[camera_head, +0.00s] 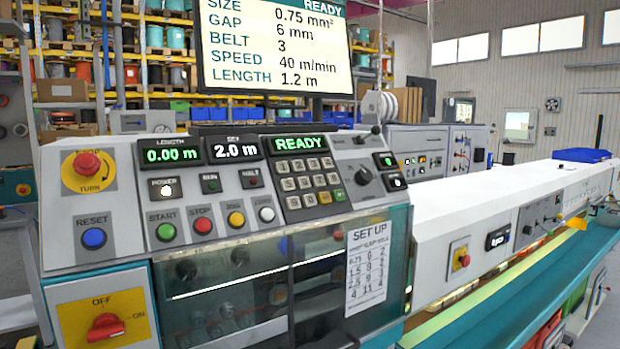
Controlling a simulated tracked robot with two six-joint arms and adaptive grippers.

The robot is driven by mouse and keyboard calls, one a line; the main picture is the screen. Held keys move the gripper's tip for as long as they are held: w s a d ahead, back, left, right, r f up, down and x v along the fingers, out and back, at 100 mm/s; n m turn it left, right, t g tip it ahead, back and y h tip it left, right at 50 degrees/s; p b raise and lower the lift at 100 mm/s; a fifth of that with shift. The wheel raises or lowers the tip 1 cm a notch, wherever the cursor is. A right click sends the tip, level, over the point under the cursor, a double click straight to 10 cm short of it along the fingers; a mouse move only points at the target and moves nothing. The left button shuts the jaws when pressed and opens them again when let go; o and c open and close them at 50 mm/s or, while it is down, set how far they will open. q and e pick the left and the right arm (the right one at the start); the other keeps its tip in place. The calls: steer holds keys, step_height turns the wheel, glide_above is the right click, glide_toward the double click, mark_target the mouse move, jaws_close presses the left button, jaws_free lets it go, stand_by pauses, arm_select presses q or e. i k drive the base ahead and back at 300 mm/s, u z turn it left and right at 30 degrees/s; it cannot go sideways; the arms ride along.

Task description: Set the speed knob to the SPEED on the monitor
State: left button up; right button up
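The monitor (275,45) at the top shows SIZE 0.75 mm², GAP 6 mm, BELT 3, SPEED 40 m/min and LENGTH 1.2 m, with READY at its top right. A dark round knob (363,176) sits on the grey panel right of the keypad. Its label is too small to read, so I cannot tell for sure that it is the speed knob, or where it points. Two small dark displays (385,160) (394,182) are beside it; their digits are not legible. Neither of my grippers is in view.
The console also has a red stop button (87,164), a blue reset button (94,238), a red OFF/ON switch (106,327), a keypad (307,182) and a SET UP sheet (368,265). A long white machine bed (480,225) extends right. Reel shelves stand behind.

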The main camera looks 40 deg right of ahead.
mark_target(363, 176)
steer(key=u, duration=0.6)
steer(key=k, duration=1.1)
steer(key=z, duration=0.95)
steer(key=i, duration=1)
steer(key=u, duration=0.05)
